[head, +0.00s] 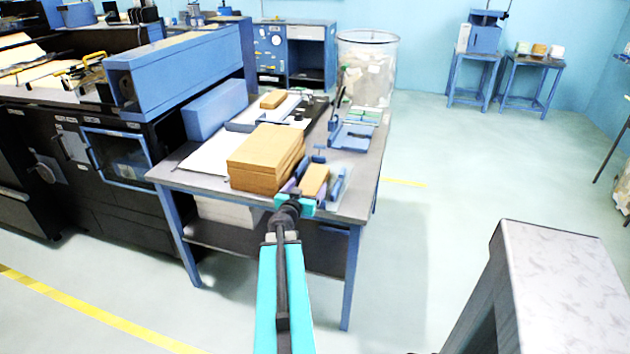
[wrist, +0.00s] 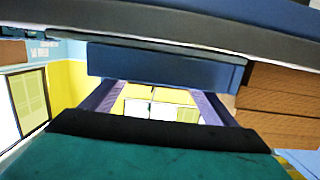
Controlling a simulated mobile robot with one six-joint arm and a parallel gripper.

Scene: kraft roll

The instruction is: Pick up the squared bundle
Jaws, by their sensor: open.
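A small brown bundle (head: 315,180), apparently the squared one, sits in a blue fixture (head: 338,186) at the front right of the table. My gripper (head: 303,187) is low at the table's front edge, just in front and left of that bundle. In the wrist view my gripper (wrist: 155,92) has its two purple fingers spread apart, with nothing between them. A blue bar (wrist: 165,66) crosses just beyond the fingertips. I cannot tell whether they touch it. The bundle is not clearly identifiable in the wrist view.
A taller brown stack (head: 265,158) stands on the table (head: 358,207), left of my gripper; brown layers (wrist: 285,95) fill the wrist view's right side. Another small brown block (head: 272,99) lies farther back. A clear bin (head: 367,65) stands behind.

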